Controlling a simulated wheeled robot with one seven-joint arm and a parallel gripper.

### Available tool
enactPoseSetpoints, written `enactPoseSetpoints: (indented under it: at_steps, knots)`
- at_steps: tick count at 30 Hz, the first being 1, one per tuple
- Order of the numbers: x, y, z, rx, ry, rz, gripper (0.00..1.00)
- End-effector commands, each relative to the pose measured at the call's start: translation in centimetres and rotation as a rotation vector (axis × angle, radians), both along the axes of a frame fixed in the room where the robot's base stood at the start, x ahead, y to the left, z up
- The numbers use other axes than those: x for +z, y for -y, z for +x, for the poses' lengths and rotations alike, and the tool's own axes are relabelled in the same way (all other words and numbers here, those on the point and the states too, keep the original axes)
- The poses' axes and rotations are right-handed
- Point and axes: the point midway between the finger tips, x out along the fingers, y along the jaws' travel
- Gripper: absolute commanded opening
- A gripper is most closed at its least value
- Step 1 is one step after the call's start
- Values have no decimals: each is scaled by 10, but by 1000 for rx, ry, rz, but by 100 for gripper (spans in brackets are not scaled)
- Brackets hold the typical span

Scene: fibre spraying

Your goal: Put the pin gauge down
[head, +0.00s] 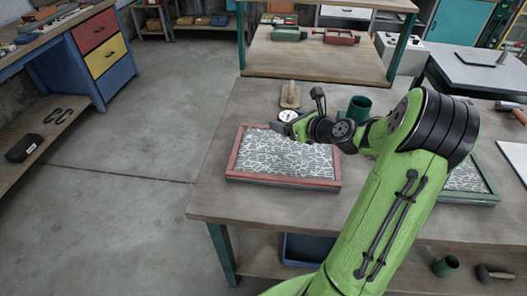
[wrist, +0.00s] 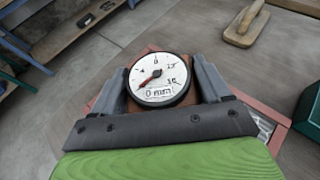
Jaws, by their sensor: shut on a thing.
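The pin gauge (wrist: 158,82) has a round white dial with a red needle and a brown body. In the wrist view it sits between the two grey fingers of my gripper (wrist: 160,88), which are shut on it. In the head view the gauge's dial (head: 287,115) shows at the tip of my gripper (head: 283,124), over the back edge of a red-framed tray (head: 233,165) filled with white fibre on grey. The gauge's underside is hidden, so I cannot tell whether it touches anything.
A green-framed tray (head: 470,198) is partly behind my arm. The workbench (head: 225,203) is bare left of and in front of the red-framed tray.

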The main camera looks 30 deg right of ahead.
Motion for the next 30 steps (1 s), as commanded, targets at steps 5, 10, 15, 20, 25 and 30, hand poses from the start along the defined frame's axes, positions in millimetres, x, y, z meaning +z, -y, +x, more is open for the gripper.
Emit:
enactPoseSetpoints:
  at_steps: [5,10,15,20,25,30]
  knots:
    - [-49,0,0,-1,-3,7,37]
    - [-70,0,0,0,-2,5,37]
    - [-96,0,0,0,-1,5,37]
    - [-93,0,0,0,0,2,37]
    - [-97,0,0,0,-2,3,79]
    - [-96,0,0,-1,-2,2,100]
